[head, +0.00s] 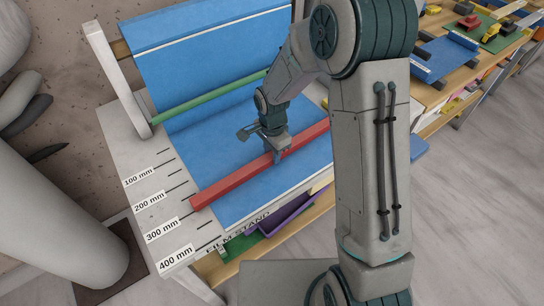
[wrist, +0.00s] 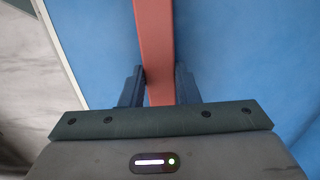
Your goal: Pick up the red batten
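The red batten (head: 236,179) is a long square bar lying across the blue sheet (head: 200,145), roughly parallel to the stand's front edge. Its left end reaches over the white ruled strip near the 300 mm mark. My gripper (head: 277,155) is at the batten, right of its middle, pointing down. In the wrist view my gripper (wrist: 160,88) has one finger on each side of the red batten (wrist: 154,40), with no clear gap on either side. I cannot tell whether the batten is lifted. The fingertips' lower ends are hidden.
A green batten (head: 200,101) lies farther back on the blue sheet. The white ruled strip (head: 160,200) carries marks from 100 to 400 mm. A purple tray (head: 285,214) sits below the front edge. Another bench with tools (head: 470,45) stands at upper right.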

